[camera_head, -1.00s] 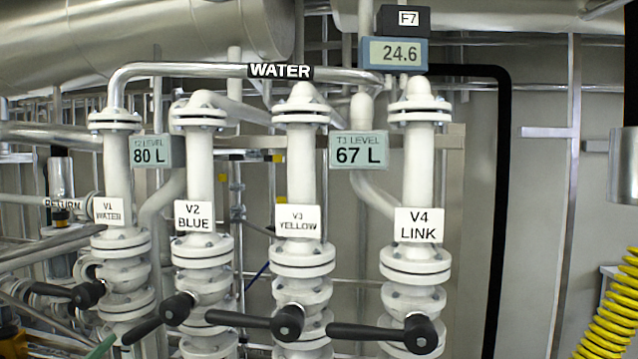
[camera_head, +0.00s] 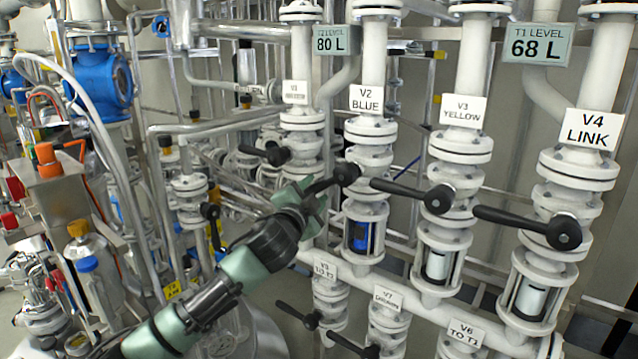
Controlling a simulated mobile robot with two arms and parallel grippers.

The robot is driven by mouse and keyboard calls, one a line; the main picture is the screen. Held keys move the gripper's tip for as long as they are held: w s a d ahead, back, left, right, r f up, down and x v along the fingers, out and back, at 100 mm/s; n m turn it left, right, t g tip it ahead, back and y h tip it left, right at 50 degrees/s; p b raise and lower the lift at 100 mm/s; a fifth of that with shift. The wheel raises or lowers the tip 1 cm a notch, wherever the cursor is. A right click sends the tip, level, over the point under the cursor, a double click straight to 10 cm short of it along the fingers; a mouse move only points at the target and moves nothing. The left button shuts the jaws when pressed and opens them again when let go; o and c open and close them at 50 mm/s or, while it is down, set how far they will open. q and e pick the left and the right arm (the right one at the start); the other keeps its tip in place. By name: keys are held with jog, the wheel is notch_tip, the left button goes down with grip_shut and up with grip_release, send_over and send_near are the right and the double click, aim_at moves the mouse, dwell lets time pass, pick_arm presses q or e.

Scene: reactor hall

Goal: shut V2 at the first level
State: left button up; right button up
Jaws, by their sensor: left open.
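The V2 valve, under the tag "V2 BLUE" (camera_head: 366,99), has a black lever (camera_head: 328,182) that slopes down to the left from its hub. A sight glass (camera_head: 361,237) below it shows blue. My left gripper (camera_head: 314,196) is open at the outer end of this lever, with its pale green fingers around or beside the tip. I cannot tell whether they touch it. The gripper hides part of the lever's end. The T1 level display (camera_head: 537,45) reads 68 L and the other level display (camera_head: 329,41) reads 80 L. My right gripper is not in view.
The V1 lever (camera_head: 262,154) is left of V2. The V3 lever (camera_head: 408,192) and V4 lever (camera_head: 510,220) are to the right, pointing left. Lower valves, including V6 (camera_head: 466,332), sit below a horizontal pipe. Pipes and bottles crowd the left.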

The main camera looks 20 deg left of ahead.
pick_arm(q)
jog(key=shift+w+d+r+p, duration=0.1)
jog(key=shift+w+r+p, duration=0.1)
jog(key=shift+w, duration=0.4)
jog(key=shift+w+r+p, duration=0.1)
jog(key=shift+w+p, duration=0.05)
jog(key=shift+w, duration=0.4)
jog(key=shift+w+f, duration=0.1)
jog(key=shift+w, duration=0.55)
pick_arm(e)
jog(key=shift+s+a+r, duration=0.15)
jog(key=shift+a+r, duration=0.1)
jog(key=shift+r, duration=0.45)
pick_arm(q)
grip_shut()
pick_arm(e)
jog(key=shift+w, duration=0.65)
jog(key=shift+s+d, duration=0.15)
